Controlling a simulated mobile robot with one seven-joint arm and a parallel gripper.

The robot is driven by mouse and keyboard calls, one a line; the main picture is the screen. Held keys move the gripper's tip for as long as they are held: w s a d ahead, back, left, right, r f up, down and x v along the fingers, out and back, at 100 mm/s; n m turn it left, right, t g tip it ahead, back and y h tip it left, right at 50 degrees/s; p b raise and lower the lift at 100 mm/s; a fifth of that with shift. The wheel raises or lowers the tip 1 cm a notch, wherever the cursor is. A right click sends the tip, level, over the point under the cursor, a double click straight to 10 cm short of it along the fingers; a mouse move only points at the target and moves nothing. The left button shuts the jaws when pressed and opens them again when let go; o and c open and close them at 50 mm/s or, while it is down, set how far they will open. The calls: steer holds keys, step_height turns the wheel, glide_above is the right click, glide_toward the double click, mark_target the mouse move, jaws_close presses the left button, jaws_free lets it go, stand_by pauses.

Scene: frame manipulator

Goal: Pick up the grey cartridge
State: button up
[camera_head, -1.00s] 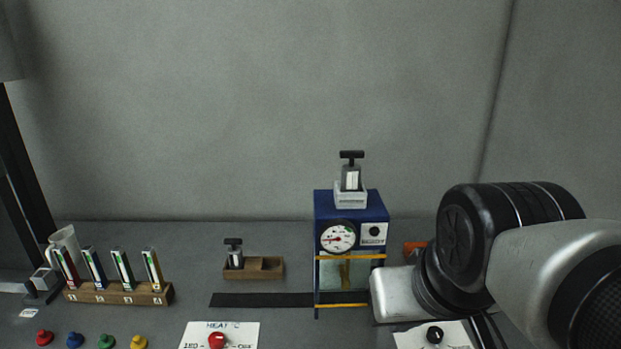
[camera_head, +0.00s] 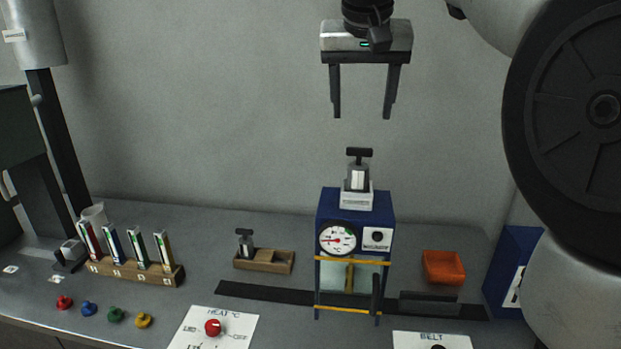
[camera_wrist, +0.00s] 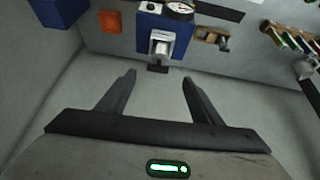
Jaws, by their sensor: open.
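A grey cartridge (camera_head: 357,179) with a black T-shaped handle stands upright in a white holder (camera_head: 357,199) on top of the blue machine (camera_head: 328,214). The cartridge also shows in the wrist view (camera_wrist: 160,46), with its handle toward my fingers. A second, similar grey piece with a black T-handle (camera_head: 245,245) stands in the left part of a wooden tray (camera_head: 279,264). My gripper (camera_head: 362,112) is open and empty, pointing down above the machine. In the head view its fingertips are above the handle and apart from it.
A wooden rack (camera_head: 137,275) with several coloured upright pieces stands at left, with coloured knobs before it. An orange bin (camera_head: 443,267) and a blue box (camera_head: 512,272) stand right of the machine. A dark strip (camera_head: 262,294) crosses the bench.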

steer(key=w, duration=0.3)
steer(key=b, duration=0.1)
glide_toward(360, 150)
steer(key=x, duration=0.6)
steer(key=shift+w+a+f, duration=0.15)
steer(key=shift+w+a, duration=0.1)
steer(key=shift+w, duration=0.2)
steer(key=shift+s+d+x, duration=0.1)
steer(key=shift+s+x, duration=0.05)
steer(key=shift+x, duration=1.2)
steer(key=shift+s+d+x, duration=0.15)
steer(key=shift+s+x, duration=0.05)
steer(key=shift+x, duration=1.15)
steer(key=c, duration=1.5)
